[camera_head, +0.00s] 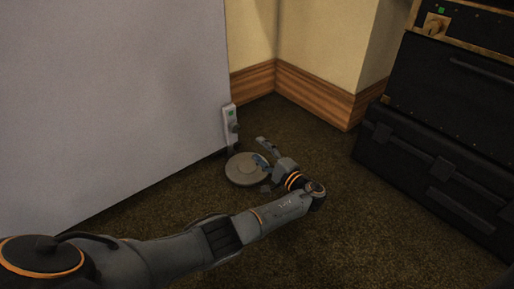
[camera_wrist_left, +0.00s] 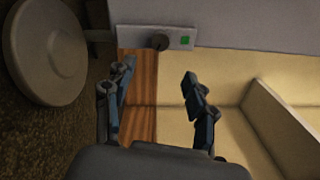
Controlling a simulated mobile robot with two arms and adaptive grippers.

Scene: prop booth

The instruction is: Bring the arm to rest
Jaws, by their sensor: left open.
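My left arm reaches in from the lower left in the head view. Its gripper (camera_head: 265,166) is at the far end, low over the carpet in front of the corner. In the left wrist view the two fingers of the gripper (camera_wrist_left: 157,83) stand wide apart with nothing between them. A gap shows wood skirting and cream wall beyond. My right gripper is in neither view.
A round grey disc-topped object (camera_head: 240,172) is close beside the left gripper. A pale control plate (camera_head: 230,122) with green light and dark knob is on the large grey panel (camera_head: 110,90). Black cases (camera_head: 440,130) stand at right. Carpet at lower right is clear.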

